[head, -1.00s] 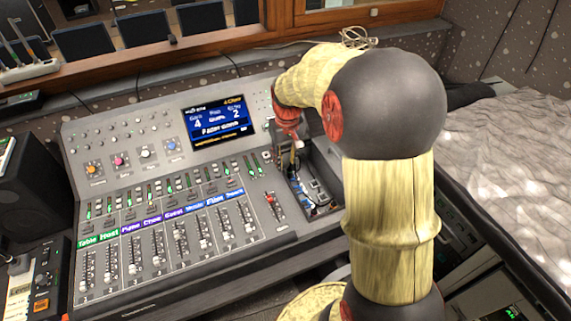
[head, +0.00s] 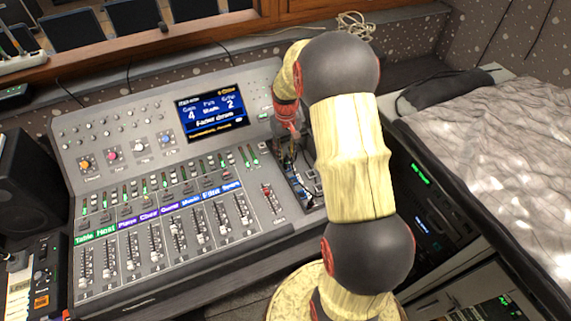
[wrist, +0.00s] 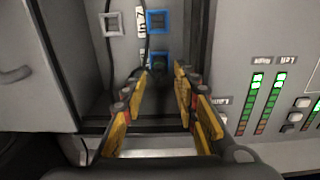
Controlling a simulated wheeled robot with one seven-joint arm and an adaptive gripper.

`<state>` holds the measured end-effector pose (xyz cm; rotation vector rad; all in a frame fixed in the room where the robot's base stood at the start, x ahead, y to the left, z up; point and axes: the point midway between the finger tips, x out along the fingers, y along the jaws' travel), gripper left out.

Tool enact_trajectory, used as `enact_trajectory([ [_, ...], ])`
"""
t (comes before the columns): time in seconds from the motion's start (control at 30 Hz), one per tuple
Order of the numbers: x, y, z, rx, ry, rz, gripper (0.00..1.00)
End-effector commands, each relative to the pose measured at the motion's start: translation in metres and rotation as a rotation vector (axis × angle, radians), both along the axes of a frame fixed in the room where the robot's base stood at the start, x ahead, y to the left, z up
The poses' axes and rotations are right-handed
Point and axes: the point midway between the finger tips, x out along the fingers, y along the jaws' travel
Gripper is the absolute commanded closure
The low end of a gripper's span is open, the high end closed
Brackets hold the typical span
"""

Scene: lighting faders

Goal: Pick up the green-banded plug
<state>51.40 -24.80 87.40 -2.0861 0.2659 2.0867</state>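My gripper (head: 288,150) hangs over the recessed bay at the right end of the mixing console. In the wrist view its yellow-padded fingers (wrist: 158,112) are spread apart with nothing held between them. Beyond the fingertips is a blue-framed socket (wrist: 160,54) with a dark piece (wrist: 160,67) in it, faintly greenish. I cannot tell for sure whether this is the green-banded plug. A second blue-framed socket (wrist: 158,20) lies beyond it. In the head view my arm and gripper hide part of the bay (head: 304,190).
The console's faders (head: 170,240) and screen (head: 210,112) lie left of the bay. A grey-framed socket (wrist: 111,24) and thin dark cables (wrist: 146,45) show in the wrist view. Green level meters (wrist: 267,100) are at its right. An equipment rack (head: 425,215) stands right of my arm.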

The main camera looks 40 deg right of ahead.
Motion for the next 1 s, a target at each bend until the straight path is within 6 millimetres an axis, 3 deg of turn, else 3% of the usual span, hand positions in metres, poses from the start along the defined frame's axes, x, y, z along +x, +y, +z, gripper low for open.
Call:
enact_trajectory([
  [0.3, -0.001, -0.001, -0.044, 0.0, 0.001, 0.0, 0.7],
  [0.57, -0.001, -0.001, -0.045, 0.0, 0.0, 0.0, 0.7],
  [1.0, -0.001, -0.001, -0.045, 0.0, 0.0, 0.0, 0.95],
])
